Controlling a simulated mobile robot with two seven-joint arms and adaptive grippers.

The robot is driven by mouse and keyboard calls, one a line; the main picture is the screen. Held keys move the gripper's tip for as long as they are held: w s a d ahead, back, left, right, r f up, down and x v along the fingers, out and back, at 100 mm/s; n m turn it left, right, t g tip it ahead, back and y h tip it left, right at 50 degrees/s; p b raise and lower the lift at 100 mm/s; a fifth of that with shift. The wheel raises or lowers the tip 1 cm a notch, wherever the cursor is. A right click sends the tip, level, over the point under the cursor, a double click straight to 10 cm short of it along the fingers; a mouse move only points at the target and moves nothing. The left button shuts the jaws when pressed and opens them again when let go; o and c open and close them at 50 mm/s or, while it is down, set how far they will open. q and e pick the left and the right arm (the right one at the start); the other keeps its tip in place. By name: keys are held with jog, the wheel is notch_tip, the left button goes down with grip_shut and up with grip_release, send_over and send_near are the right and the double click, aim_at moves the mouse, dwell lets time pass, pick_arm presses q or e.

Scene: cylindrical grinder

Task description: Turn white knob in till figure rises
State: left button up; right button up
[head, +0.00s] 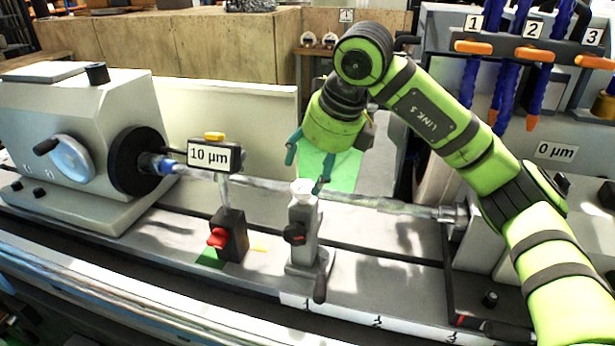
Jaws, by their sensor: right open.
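The white knob (302,187) sits on top of a grey upright rest (303,225) in the middle of the machine bed. A long thin shaft (385,202) runs across behind or through this rest. My right gripper (304,174) is open just above the knob, its teal fingers pointing down. One finger is to the left and the other close by the knob's right side. I cannot tell whether it touches. A gauge display (209,156) left of the knob reads 10 µm. A label on the right housing (556,151) reads 0 µm. My left gripper is out of view.
A black gauge stand with a red lever (217,238) is left of the rest. A dark handle (320,288) hangs at its front. The headstock with handwheel (72,158) is at left. Blue hoses with orange levers (534,54) hang at upper right.

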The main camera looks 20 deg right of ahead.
jog(key=v, duration=0.7)
jog(key=shift+r, duration=0.35)
jog(key=shift+d, duration=0.1)
dwell(1.6)
